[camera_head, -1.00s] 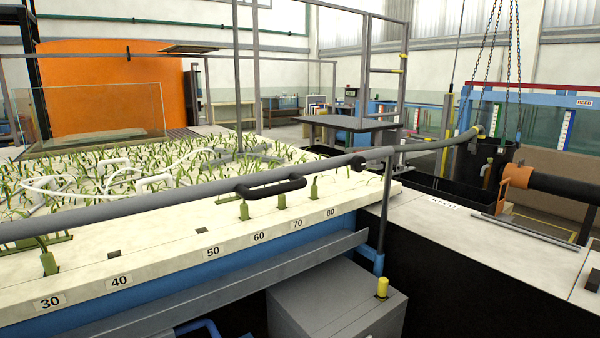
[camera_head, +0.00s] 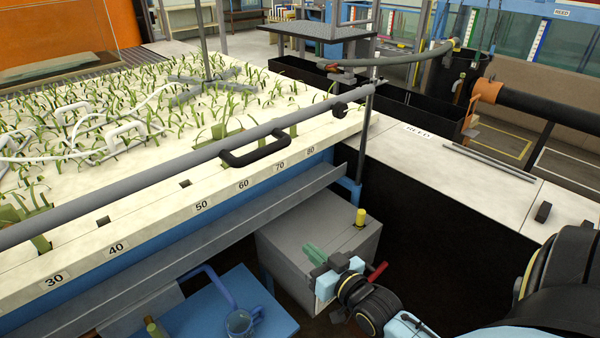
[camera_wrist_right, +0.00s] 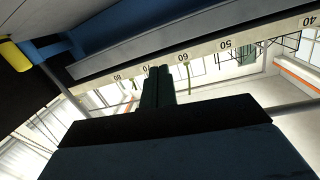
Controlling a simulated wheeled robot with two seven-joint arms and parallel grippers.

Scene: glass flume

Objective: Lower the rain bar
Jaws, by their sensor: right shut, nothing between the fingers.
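The rain bar (camera_head: 120,188) is a long grey pipe running above the white numbered deck edge from lower left to the upper middle of the head view. A black handle (camera_head: 255,152) sits on it near marks 60 and 70. My right gripper (camera_head: 314,253), with green fingers, is low at the front, beside the grey cabinet, below and apart from the handle. In the right wrist view its fingers (camera_wrist_right: 158,86) are together and empty, pointing toward the numbered edge, which appears upside down. My left gripper is not in view.
A grey cabinet (camera_head: 312,240) with a yellow-capped post (camera_head: 360,217) stands below the deck. A metal ledge (camera_head: 240,228) runs under the numbered edge. A dark gap lies right of the cabinet.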

